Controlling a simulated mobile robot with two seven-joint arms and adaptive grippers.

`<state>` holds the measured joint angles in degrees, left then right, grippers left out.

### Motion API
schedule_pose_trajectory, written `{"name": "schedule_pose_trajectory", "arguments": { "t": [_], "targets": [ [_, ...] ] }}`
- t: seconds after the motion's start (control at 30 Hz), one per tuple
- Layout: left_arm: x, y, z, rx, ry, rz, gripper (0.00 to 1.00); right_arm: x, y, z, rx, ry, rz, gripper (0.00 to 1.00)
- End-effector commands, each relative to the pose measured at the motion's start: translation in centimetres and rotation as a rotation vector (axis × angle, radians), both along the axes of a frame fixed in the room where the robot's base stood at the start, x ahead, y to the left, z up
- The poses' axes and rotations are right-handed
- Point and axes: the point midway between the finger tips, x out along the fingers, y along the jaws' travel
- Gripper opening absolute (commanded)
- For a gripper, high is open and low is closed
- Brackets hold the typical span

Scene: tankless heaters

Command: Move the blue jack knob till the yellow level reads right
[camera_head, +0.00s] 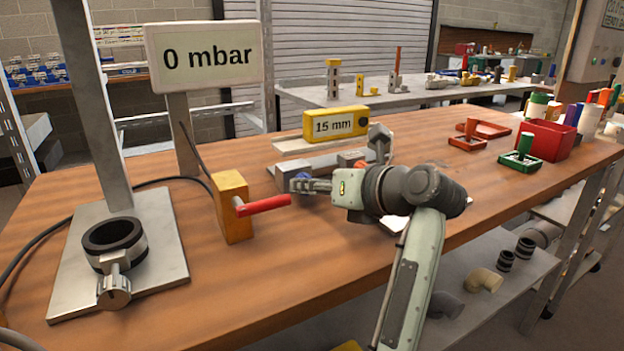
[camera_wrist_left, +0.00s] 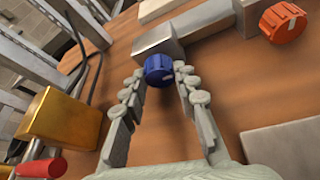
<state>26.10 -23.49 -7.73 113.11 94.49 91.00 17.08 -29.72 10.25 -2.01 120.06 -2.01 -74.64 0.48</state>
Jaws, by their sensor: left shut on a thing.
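The blue jack knob (camera_wrist_left: 158,70) sits at the end of a grey metal block (camera_wrist_left: 158,42) in the left wrist view. The fingers of my left gripper (camera_wrist_left: 160,80) are on either side of it, shut on the knob. In the head view my left gripper (camera_head: 303,185) reaches the knob from the right and hides most of it. The yellow level (camera_head: 335,123) rests on a pale bar behind the jack, and its display reads 15 mm. My right gripper is not in view.
An orange knob (camera_wrist_left: 283,22) is right of the blue one. Left stand a yellow block with a red handle (camera_head: 263,205), a clamp stand (camera_head: 112,245) and a "0 mbar" sign (camera_head: 205,57). A red bin (camera_head: 548,140) is at right.

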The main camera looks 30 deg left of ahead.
Motion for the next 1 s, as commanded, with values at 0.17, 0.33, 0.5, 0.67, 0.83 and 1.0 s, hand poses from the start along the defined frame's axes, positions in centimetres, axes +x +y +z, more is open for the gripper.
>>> {"name": "schedule_pose_trajectory", "arguments": {
  "t": [0.17, 0.33, 0.5, 0.67, 0.83, 1.0],
  "targets": [
    [0.0, 0.0, 0.0, 0.002, -0.001, -0.001, 0.00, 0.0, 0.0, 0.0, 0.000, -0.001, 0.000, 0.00],
    [0.0, 0.0, 0.0, 0.001, -0.002, 0.000, 0.41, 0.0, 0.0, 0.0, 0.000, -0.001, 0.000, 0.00],
    [0.0, 0.0, 0.0, 0.001, -0.002, 0.000, 0.50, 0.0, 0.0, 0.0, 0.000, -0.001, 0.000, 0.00],
    [0.0, 0.0, 0.0, 0.001, -0.002, -0.001, 0.50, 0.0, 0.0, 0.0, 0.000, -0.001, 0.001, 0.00],
    [-0.3, -1.0, 0.5, 0.002, -0.002, -0.001, 0.50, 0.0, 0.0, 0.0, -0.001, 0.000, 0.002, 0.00],
    [-1.4, -3.9, 1.7, 0.002, -0.005, -0.003, 0.50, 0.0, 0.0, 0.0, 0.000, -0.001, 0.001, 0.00]
  ]
}}
